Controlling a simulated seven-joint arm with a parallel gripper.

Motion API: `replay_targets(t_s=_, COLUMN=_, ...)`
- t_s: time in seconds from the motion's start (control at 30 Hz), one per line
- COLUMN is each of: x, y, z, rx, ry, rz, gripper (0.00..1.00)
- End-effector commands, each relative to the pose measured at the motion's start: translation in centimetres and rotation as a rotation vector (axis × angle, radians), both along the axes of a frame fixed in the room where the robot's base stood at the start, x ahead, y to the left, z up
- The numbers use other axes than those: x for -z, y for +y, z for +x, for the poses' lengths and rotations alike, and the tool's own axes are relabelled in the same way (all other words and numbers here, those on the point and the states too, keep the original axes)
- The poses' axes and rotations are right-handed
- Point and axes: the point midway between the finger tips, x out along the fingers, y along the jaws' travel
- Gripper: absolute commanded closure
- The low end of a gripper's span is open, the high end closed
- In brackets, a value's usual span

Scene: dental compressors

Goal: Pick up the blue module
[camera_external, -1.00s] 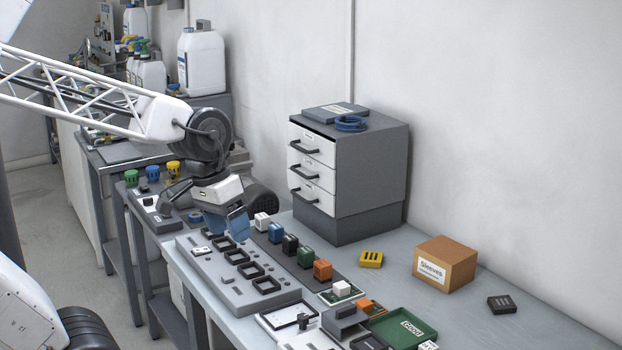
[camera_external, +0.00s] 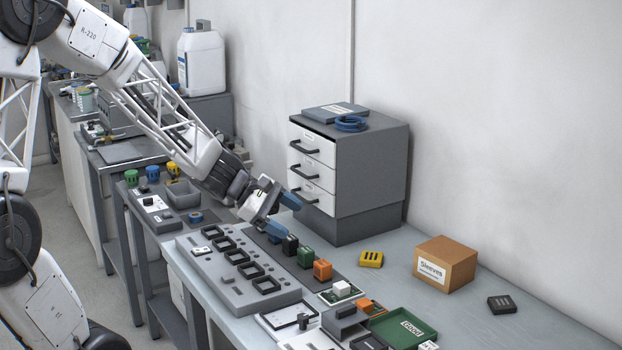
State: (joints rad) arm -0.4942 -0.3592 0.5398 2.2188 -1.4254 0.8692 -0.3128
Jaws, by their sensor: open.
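My gripper (camera_external: 290,219) is open, with two blue fingers spread over the back end of the row of small modules. The blue module (camera_external: 275,239) stands in this row on a dark strip, just left of the black module (camera_external: 290,244). The near finger covers most of it, and the matching blue makes their edges hard to tell apart. I cannot tell whether the finger touches it. The white module at the row's far end is hidden by my gripper. The green module (camera_external: 305,257) and orange module (camera_external: 322,270) stand nearer the front.
A grey panel with several square sockets (camera_external: 222,279) lies left of the row. A grey drawer cabinet (camera_external: 370,170) stands close behind my gripper. A yellow block (camera_external: 371,259), cardboard box (camera_external: 445,264) and dark block (camera_external: 501,304) sit right. A green tray (camera_external: 425,343) is at the front.

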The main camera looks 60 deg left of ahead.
Motion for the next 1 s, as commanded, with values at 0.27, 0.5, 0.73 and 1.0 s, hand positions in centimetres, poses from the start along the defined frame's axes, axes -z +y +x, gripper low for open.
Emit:
replay_targets(t_s=0.27, x=4.6, y=10.0, z=2.6, rx=-0.440, ry=0.017, rz=-0.291, gripper=0.32)
replay_targets(t_s=0.5, x=8.7, y=18.0, z=2.5, rx=-0.765, ry=0.008, rz=-0.501, gripper=0.32)
replay_targets(t_s=0.73, x=10.6, y=21.3, z=1.9, rx=-0.901, ry=-0.003, rz=-0.589, gripper=0.32)
replay_targets(t_s=1.0, x=10.7, y=21.5, z=1.8, rx=-0.912, ry=-0.004, rz=-0.596, gripper=0.32)
